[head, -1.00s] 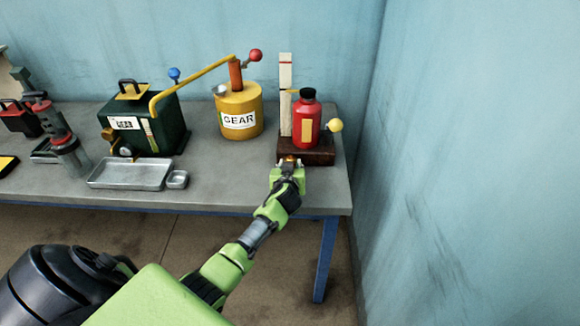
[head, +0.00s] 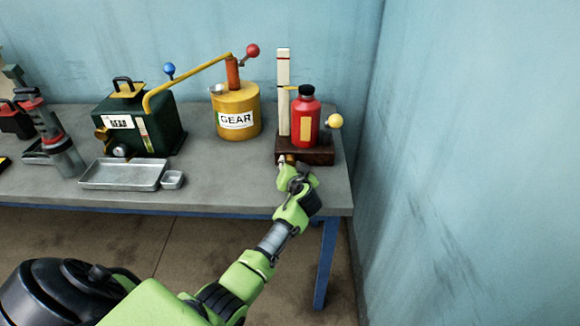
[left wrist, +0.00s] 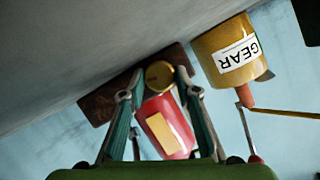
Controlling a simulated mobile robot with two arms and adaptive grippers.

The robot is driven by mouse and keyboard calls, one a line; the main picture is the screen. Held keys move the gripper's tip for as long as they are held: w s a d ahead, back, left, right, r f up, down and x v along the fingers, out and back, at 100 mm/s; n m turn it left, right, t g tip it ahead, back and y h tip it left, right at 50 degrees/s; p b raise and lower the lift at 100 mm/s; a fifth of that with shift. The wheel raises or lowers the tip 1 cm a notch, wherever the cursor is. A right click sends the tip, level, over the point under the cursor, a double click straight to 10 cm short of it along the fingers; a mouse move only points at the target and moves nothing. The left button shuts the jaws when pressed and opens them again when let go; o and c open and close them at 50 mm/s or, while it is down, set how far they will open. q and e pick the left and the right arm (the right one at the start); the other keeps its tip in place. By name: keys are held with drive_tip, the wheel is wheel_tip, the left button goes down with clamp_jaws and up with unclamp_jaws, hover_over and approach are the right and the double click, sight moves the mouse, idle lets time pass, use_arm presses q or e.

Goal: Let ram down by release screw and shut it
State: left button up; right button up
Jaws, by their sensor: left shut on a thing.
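The red ram jack (head: 306,120), with a black cap and yellow label, stands upright on a dark base block (head: 318,156) at the table's right end. A white post with red marks (head: 284,92) stands behind it. In the left wrist view, the jack (left wrist: 165,128) hangs behind a round brass screw head (left wrist: 159,75). My left gripper (head: 288,163) reaches the block's front left. In the left wrist view its fingers (left wrist: 154,84) lie on either side of the brass head and are shut on it. In the head view the gripper mostly hides the screw. My right gripper is out of view.
A yellow GEAR can (head: 238,108) with a pump lever stands left of the jack. A dark green box (head: 160,125), a metal tray (head: 122,175) and a small dish (head: 172,180) are farther left. A blue wall (head: 480,150) is close on the right.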

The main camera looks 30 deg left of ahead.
use_arm(q)
drive_tip(key=o, duration=1.1)
drive_tip(key=shift+d, duration=0.1)
drive_tip(key=v, duration=1.2)
